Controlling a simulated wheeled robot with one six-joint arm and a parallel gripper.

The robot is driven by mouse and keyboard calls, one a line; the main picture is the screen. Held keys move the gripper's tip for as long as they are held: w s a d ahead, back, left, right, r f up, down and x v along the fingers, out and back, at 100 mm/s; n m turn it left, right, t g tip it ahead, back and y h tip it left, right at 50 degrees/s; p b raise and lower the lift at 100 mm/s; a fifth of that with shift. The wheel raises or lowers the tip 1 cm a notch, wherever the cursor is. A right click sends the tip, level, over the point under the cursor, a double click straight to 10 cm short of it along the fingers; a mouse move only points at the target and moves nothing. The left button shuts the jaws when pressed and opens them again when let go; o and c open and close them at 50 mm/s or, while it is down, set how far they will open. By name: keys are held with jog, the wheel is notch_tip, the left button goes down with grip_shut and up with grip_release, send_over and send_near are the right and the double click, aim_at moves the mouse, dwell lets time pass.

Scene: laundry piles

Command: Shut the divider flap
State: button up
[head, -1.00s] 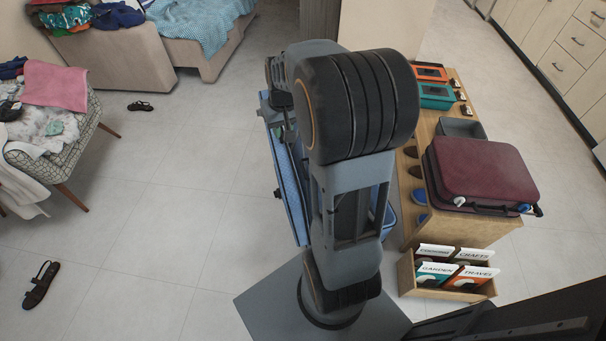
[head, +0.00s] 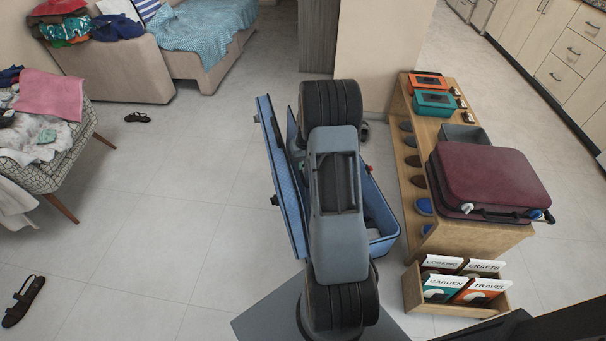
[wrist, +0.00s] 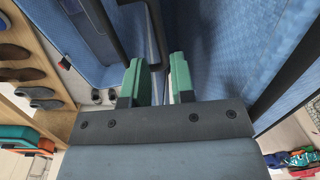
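A blue suitcase stands open on the floor in the head view, its lid (head: 287,190) raised on the left and its base (head: 385,243) on the right, partly behind my arm. In the wrist view, the blue quilted lining of the lid (wrist: 225,40) fills the right side. A blue panel with a dark edge (wrist: 133,28), which looks like the divider flap, stands up inside the case. My gripper (wrist: 158,78) has green fingertips set apart, close to the lower end of that panel. I cannot tell whether the panel edge lies between them. The head view hides the gripper behind my arm.
A wooden shoe bench (head: 408,190) stands right of the case, carrying a maroon suitcase (head: 490,180) and small boxes. A file box (head: 457,290) sits in front. A patterned seat with clothes (head: 45,150) is at left. Sandals (head: 22,300) lie on otherwise clear floor.

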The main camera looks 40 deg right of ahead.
aim_at(302, 175)
jog(key=shift+w+a+f, duration=0.1)
jog(key=shift+a+f, duration=0.05)
jog(key=shift+f, duration=1.1)
jog(key=shift+a+f, duration=0.1)
jog(key=shift+f, duration=1.15)
jog(key=shift+c, duration=0.4)
grip_shut()
jog(key=shift+d, duration=0.1)
